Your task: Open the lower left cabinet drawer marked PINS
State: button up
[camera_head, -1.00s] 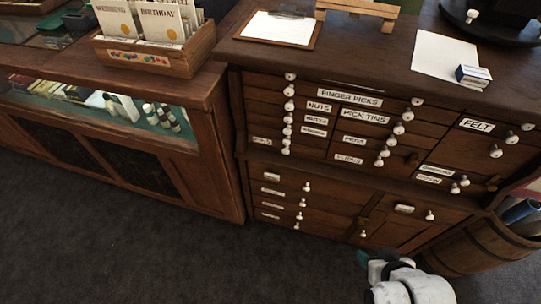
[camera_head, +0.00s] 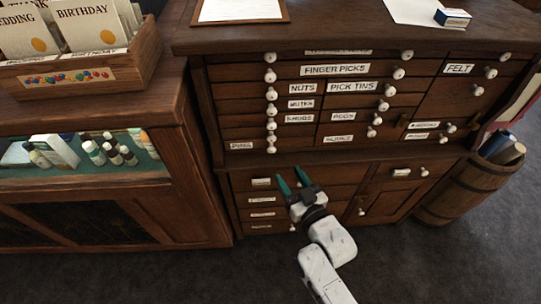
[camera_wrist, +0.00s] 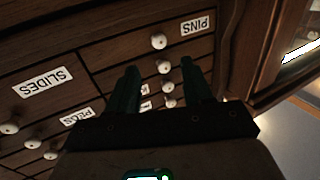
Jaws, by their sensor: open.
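The PINS drawer (camera_head: 252,133) is a dark wooden front at the lower left of the small-drawer bank, with a white label at its left. Its round white knob (camera_head: 271,149) is the lowest in the left column of knobs. The drawer looks shut. My gripper (camera_head: 292,182) has teal fingers, open and empty, below and slightly right of that knob in the head view. In the wrist view, which is upside down, the PINS label (camera_wrist: 197,25) and a white knob (camera_wrist: 158,41) show just beyond the fingertips (camera_wrist: 161,66). No contact shows.
Other knobs stand close above the PINS knob. SLIDES (camera_head: 338,140) and PEGS (camera_head: 343,116) drawers lie to the right. A glass display counter (camera_head: 150,182) stands left, a barrel (camera_head: 460,195) right. Dark carpet is open in front.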

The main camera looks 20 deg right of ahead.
aim_at(273, 151)
jog(key=w, duration=0.9)
jog(key=shift+a+p, duration=0.35)
jog(key=shift+p, duration=0.05)
jog(key=shift+c, duration=0.5)
grip_shut()
